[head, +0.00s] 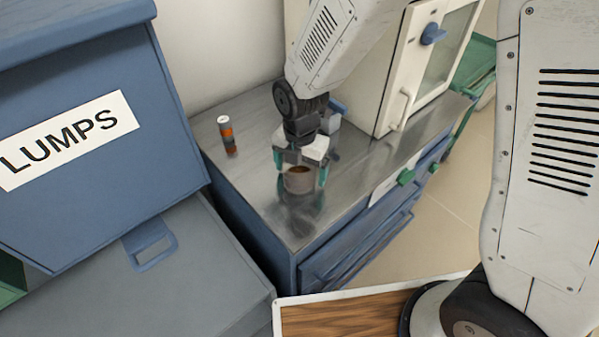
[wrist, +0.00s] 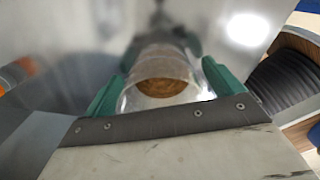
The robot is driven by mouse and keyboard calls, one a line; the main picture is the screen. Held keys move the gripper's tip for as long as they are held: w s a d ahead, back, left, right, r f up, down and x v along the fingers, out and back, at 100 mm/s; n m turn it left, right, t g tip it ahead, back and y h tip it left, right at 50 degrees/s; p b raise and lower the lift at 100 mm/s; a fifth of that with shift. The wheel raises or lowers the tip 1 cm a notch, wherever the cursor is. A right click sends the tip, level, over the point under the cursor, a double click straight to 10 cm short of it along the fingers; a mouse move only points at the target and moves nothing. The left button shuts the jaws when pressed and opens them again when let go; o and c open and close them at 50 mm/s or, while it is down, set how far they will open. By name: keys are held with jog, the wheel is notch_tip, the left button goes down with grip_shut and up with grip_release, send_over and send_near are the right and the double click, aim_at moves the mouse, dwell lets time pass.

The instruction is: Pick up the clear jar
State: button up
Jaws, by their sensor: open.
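The clear jar (head: 298,181) stands on the metal worktop (head: 262,125) and has brown contents. In the wrist view the jar (wrist: 160,62) shows as a clear cylinder with a brown disc of contents inside. My gripper (head: 299,178) is open, with one green finger on each side of the jar. In the wrist view my gripper (wrist: 166,85) has the jar between its fingers; a small gap seems to show at the sides, but I cannot tell whether either finger touches it.
An orange and dark jar with a white lid (head: 228,136) stands to the left on the worktop. A white furnace (head: 410,70) with a glass door stands behind right. A blue bin marked LUMPS (head: 95,190) is at the left. The worktop's front edge is close to the jar.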

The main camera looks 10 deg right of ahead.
jog(key=c, duration=1)
